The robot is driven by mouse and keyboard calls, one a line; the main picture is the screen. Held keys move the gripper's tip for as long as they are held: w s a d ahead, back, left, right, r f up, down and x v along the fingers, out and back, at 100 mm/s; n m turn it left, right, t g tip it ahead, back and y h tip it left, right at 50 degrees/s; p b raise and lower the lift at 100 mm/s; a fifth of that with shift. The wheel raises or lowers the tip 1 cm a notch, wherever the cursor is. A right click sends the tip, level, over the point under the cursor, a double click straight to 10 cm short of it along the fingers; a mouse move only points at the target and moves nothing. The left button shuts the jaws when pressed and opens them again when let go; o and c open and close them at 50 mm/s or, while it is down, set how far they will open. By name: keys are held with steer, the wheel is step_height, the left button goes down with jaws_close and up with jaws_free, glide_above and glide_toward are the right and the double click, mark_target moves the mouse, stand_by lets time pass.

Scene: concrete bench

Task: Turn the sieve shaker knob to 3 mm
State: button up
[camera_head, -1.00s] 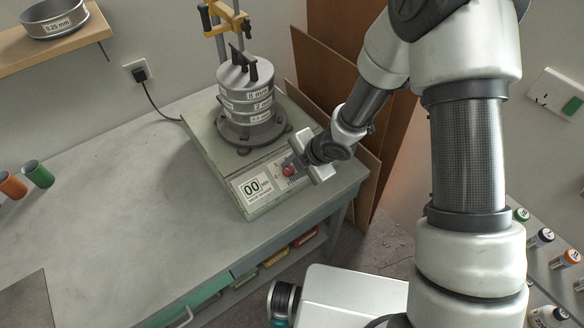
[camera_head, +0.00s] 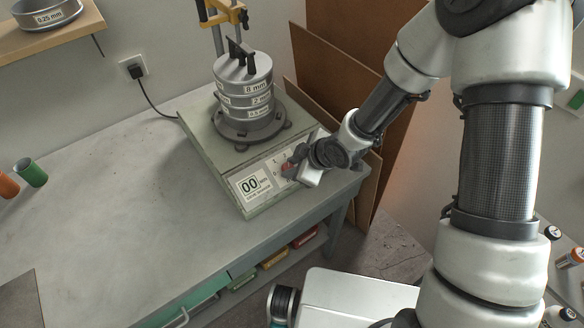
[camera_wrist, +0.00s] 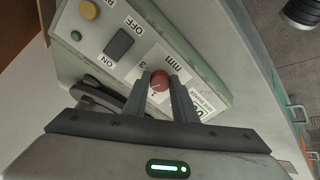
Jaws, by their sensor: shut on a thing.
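The sieve shaker (camera_head: 190,125) stands on the concrete bench, with a stack of metal sieves (camera_head: 244,88) clamped on its top. Its red knob (camera_wrist: 159,80) is on the sloped front panel, beside a printed mm scale. The knob also shows as a small red spot in the head view (camera_head: 286,171). My gripper (camera_wrist: 162,84) is shut on the knob, one finger on each side of it. A pale mark shows on the knob. The scale is partly hidden by the fingers, so I cannot tell which number the mark meets.
An ON/OFF switch (camera_wrist: 119,44) and a yellow button (camera_wrist: 88,10) sit on the same panel. A green cylinder (camera_head: 32,173) stands at the far left of the bench. Brown boards (camera_head: 325,90) lean behind the shaker's right side.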

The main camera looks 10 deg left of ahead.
steer(key=m+b, duration=0.1)
steer(key=m, duration=0.2)
steer(key=m+b, duration=0.1)
steer(key=m, duration=0.2)
steer(key=shift+s+f+m+t, duration=0.15)
steer(key=shift+m+t, duration=0.25)
steer(key=m+b, duration=0.2)
steer(key=m, duration=0.4)
steer(key=shift+a+t, duration=0.1)
steer(key=shift+t, duration=0.3)
steer(key=shift+h, duration=0.3)
steer(key=o, duration=1)
steer(key=shift+o, duration=0.2)
